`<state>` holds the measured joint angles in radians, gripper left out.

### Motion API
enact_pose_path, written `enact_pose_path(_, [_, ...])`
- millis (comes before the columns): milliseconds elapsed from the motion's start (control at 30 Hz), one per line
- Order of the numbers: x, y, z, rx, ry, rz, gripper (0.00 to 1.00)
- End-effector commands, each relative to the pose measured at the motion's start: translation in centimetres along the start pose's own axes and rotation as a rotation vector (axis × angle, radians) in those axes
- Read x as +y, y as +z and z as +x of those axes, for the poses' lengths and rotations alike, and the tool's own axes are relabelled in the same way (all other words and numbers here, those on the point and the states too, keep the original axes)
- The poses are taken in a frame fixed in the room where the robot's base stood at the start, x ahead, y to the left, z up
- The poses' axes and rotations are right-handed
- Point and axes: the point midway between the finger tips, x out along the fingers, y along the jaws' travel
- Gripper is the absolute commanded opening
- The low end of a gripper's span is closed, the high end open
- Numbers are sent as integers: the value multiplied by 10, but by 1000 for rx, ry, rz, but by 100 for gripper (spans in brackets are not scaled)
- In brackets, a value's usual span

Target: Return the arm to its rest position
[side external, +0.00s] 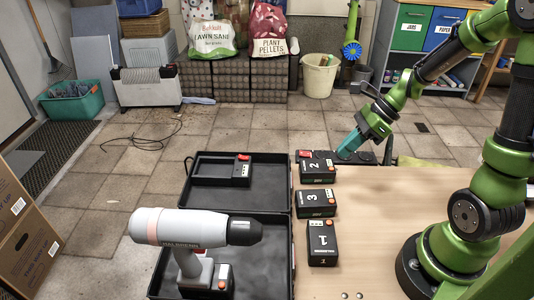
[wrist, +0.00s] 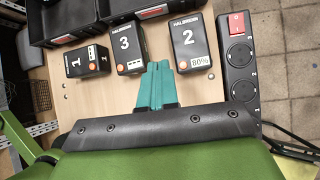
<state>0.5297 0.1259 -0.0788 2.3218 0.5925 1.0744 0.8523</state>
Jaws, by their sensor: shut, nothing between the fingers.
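My gripper (side external: 352,141) has teal fingers and hangs in the air above the far edge of the workbench, beyond the battery marked 2 (side external: 317,170). In the wrist view the fingers (wrist: 157,85) are shut together with nothing between them. My green arm reaches from its base at the right of the bench, with the upper links raised. In the wrist view the fingertips point toward the gap between the battery marked 3 (wrist: 125,49) and battery 2 (wrist: 191,45); they appear apart from both.
The battery marked 1 (side external: 322,243) stands nearest on the wooden bench (side external: 385,200). A power strip (wrist: 241,75) with a red switch lies beside battery 2. A black case (side external: 293,225) is open at the left; a white drill (side external: 185,228) stands there. The bench middle is clear.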

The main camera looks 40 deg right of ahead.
Motion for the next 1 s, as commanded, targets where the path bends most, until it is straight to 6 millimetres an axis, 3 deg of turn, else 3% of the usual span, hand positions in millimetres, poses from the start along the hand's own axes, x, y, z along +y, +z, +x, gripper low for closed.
enact_pose_path(100, [26,14,-14,112,-11,-516,0])
enact_pose_path(300, [67,40,-42,304,-31,-1366,0])
enact_pose_path(400, [86,54,-57,396,-61,-1722,0])
enact_pose_path(500, [104,66,-69,461,-107,-1960,0])
enact_pose_path(700, [128,84,-82,472,-196,-2117,0])
enact_pose_path(1000, [132,88,-83,461,-205,-2130,0])
